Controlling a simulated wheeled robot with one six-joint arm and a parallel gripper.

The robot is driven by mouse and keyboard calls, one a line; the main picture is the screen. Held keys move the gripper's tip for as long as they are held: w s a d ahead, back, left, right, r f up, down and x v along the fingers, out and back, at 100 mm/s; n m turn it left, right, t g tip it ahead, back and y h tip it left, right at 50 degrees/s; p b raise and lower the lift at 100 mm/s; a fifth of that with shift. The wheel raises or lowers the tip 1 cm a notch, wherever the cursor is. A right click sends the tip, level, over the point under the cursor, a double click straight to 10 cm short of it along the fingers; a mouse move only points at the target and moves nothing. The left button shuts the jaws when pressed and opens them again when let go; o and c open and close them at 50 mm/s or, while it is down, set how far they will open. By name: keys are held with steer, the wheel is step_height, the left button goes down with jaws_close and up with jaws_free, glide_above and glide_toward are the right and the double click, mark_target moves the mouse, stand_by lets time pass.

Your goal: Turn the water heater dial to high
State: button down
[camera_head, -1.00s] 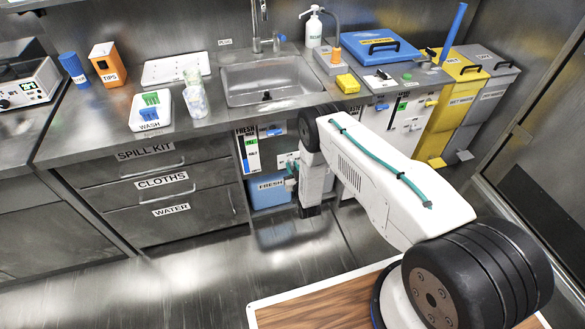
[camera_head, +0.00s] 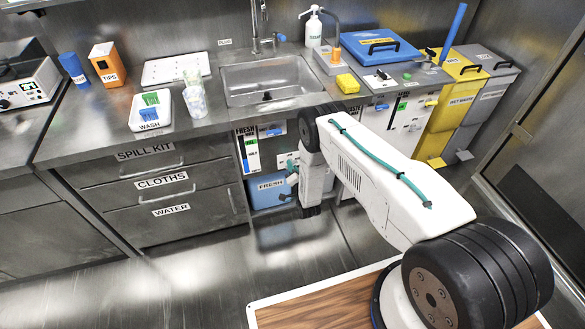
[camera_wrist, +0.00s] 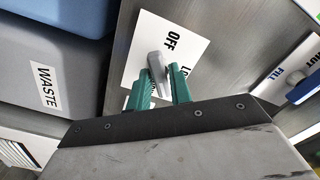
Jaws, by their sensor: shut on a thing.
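The water heater dial (camera_wrist: 157,66) is a grey lever-like knob on a white plate (camera_wrist: 140,40) in the wrist view. The plate reads OFF, with part of a second word beginning "LO" beside the knob; the rest is hidden. My gripper (camera_wrist: 160,88) has its teal fingers on either side of the knob, shut on it. The knob's upper end shows beyond the fingertips, left of the OFF print. In the head view, my gripper (camera_head: 292,179) is under the sink counter, facing the panel, partly hidden by my wrist.
A grey WASTE container (camera_wrist: 45,85) is left of the dial in the wrist view. A blue FILL valve handle (camera_wrist: 304,88) is at right. In the head view, the blue FRESH container (camera_head: 268,190) stands below the gripper, and drawers (camera_head: 160,190) are left.

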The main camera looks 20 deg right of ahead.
steer(key=m, duration=0.6)
steer(key=shift+a+m, duration=0.1)
steer(key=shift+m, duration=0.3)
stand_by(0.4)
steer(key=c, duration=1.4)
jaws_free()
steer(key=s, duration=0.8)
steer(key=shift+f, duration=0.1)
